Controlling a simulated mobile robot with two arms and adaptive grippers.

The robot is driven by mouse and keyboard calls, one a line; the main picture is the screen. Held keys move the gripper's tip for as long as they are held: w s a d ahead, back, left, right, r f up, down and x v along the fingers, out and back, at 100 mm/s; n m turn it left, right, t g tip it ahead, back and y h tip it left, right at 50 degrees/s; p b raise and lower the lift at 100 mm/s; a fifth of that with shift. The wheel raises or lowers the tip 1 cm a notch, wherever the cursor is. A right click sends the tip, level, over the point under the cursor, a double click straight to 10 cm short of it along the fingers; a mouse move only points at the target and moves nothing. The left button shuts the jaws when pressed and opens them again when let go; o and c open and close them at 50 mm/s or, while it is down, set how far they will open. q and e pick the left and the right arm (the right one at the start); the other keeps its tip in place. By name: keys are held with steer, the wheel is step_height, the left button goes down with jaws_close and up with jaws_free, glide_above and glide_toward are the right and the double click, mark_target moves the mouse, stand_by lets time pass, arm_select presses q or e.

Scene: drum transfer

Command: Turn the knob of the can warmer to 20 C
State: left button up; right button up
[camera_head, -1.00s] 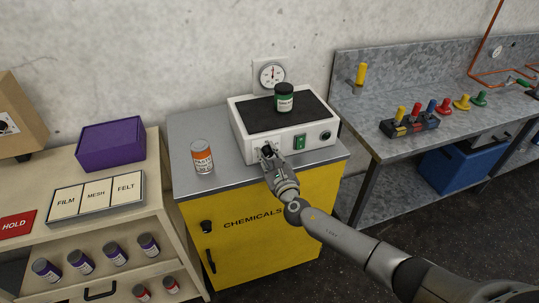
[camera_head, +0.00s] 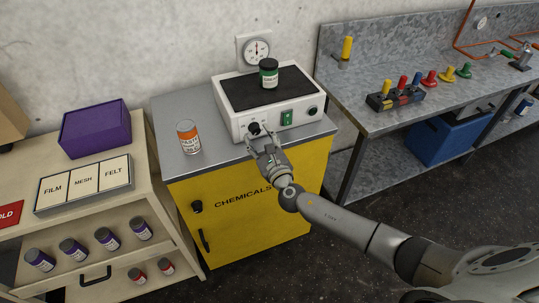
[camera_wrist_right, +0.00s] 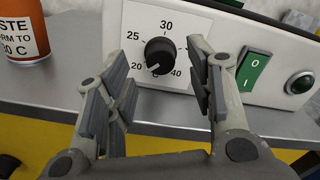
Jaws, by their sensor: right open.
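The can warmer (camera_head: 226,116) is a white box with a black top on the grey top of a yellow cabinet. Its black knob (camera_wrist_right: 160,52) sits on a white dial plate (camera_wrist_right: 190,22) with 20, 25, 30 and 40 readable. A pale mark on the knob's lower rim points down, slightly left, near the 20 side; the exact setting is hard to tell. My right gripper (camera_head: 263,146) is open and empty, just in front of the knob, with a finger to each side and apart from it. My left gripper is not in view.
A green-labelled jar (camera_head: 268,75) stands on the warmer. An orange can (camera_head: 188,137) stands left of it. A green switch (camera_head: 287,118) and round button (camera_head: 312,111) are right of the knob. A wall gauge (camera_head: 257,48) hangs behind.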

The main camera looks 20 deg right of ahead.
steer(key=s, duration=0.8)
steer(key=shift+s+d, duration=0.15)
steer(key=shift+s, duration=0.2)
steer(key=s+d+f+m+g+h+b, duration=0.1)
steer(key=s+d+f+m+g, duration=0.15)
steer(key=f, duration=0.45)
steer(key=s+d+f+m+g, duration=0.1)
steer(key=f+m, duration=0.3)
steer(key=f, duration=0.3)
steer(key=s+d+f+m+g+h+b, duration=0.15)
steer(key=f+m, duration=0.25)
steer(key=f, duration=0.4)
steer(key=s+d+f+m+g, duration=0.3)
steer(key=s+f+m+g, duration=0.2)
steer(key=s+f+m, duration=0.75)
steer(key=s+a+f+m+g+b, duration=0.1)
steer(key=s+f+m, duration=0.4)
steer(key=s, duration=0.5)
steer(key=s+a+f+m+g+y, duration=0.1)
steer(key=s+a+f+m+g, duration=0.1)
steer(key=s+f+m, duration=0.3)
steer(key=s+a+f+m+g+y+b, duration=0.1)
steer(key=s+f+m+g, duration=0.3)
steer(key=s+f, duration=0.5)
steer(key=s+m, duration=0.1)
steer(key=s, duration=0.6)
steer(key=shift+s+a+f+m+b, duration=0.3)
steer(key=shift+s+a+b, duration=0.05)
